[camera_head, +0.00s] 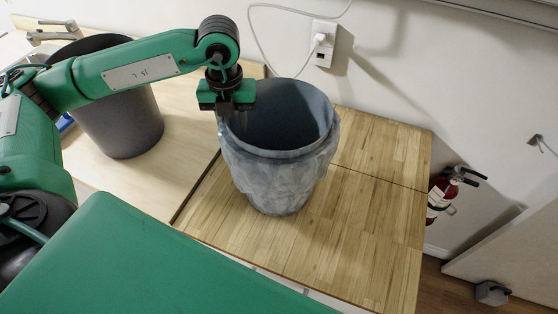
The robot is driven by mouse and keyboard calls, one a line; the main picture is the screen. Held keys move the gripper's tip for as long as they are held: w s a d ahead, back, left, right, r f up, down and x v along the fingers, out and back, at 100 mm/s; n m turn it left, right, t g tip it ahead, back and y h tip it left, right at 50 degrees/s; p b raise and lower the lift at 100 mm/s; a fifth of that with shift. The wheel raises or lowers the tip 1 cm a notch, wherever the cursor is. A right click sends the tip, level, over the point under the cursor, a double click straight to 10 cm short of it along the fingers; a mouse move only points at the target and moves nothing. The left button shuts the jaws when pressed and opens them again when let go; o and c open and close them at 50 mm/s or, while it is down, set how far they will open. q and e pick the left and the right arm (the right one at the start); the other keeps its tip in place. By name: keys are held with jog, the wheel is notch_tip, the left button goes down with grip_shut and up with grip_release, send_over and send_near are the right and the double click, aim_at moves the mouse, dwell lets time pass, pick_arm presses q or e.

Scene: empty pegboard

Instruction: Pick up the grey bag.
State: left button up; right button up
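The grey bag (272,175) is a crinkled, open-topped, bin-shaped thing standing upright on the wooden counter. Its wide mouth faces up and its inside looks empty as far as I can see. My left gripper (229,112) points down at the left part of the bag's rim, with its fingers at or just over the edge. The fingertips are small and dark, and I cannot tell whether they are open or shut on the rim. My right gripper is not in view.
A dark grey bin (120,120) stands on the lighter counter at left, behind my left arm. A wall outlet (322,45) with a plugged-in white cable is behind the bag. The wooden counter (375,200) is clear to the right. A fire extinguisher (440,193) hangs beyond its right edge.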

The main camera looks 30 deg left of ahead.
pick_arm(q)
jog(key=shift+f, duration=0.2)
dwell(0.4)
grip_shut()
